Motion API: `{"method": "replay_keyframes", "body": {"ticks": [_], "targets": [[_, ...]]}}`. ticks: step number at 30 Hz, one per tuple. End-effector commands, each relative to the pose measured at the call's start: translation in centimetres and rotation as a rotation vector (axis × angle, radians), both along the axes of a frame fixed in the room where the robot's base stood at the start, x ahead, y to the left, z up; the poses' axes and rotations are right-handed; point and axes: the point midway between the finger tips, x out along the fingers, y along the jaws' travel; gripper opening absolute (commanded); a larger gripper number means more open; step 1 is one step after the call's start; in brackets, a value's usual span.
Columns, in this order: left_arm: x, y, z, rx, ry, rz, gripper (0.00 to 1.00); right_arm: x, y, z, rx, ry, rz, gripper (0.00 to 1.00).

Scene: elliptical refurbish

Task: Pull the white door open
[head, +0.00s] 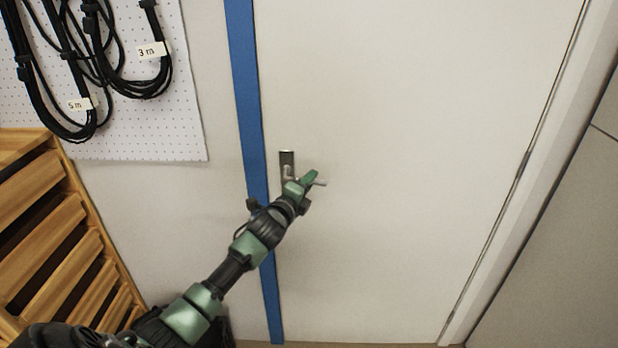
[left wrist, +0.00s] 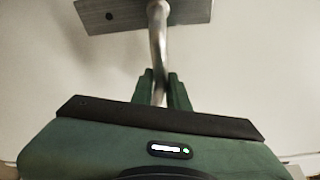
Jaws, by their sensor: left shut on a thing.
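The white door (head: 400,130) fills the middle and right of the head view and looks shut in its frame. Its metal lever handle (head: 320,183) is near the door's left edge, below a small plate (head: 287,158). My left gripper (head: 311,180) is at the handle, shut on it. In the left wrist view the handle bar (left wrist: 158,50) runs down from its plate (left wrist: 145,14) to between the green fingers (left wrist: 163,90). The gripped part is partly hidden by the gripper. My right gripper is not in view.
A blue strip (head: 252,110) runs along the door's left side. Hinges (head: 522,165) show on the right edge. A wooden slatted rack (head: 50,225) stands at the left, below a pegboard (head: 150,120) with hanging black cables (head: 110,60).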

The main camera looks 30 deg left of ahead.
Motion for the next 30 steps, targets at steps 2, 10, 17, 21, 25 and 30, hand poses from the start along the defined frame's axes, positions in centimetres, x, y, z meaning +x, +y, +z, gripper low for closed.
{"method": "replay_keyframes", "body": {"ticks": [2,10,17,21,25,30], "targets": [[0.0,0.1,0.3,0.053,0.024,0.0,0.0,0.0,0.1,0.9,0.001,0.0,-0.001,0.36],[-0.1,0.5,-0.9,0.234,0.136,0.001,0.0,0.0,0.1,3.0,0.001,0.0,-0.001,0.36],[-0.3,0.8,-1.9,0.367,0.218,0.001,0.0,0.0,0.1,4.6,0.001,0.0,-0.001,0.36],[-0.4,1.0,-2.4,0.425,0.253,0.002,0.0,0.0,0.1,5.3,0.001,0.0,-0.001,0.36],[-0.5,1.1,-2.7,0.461,0.274,0.002,0.0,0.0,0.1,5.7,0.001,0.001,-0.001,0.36],[-0.5,1.1,-3.0,0.482,0.289,0.001,0.0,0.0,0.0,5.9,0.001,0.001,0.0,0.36]]}}
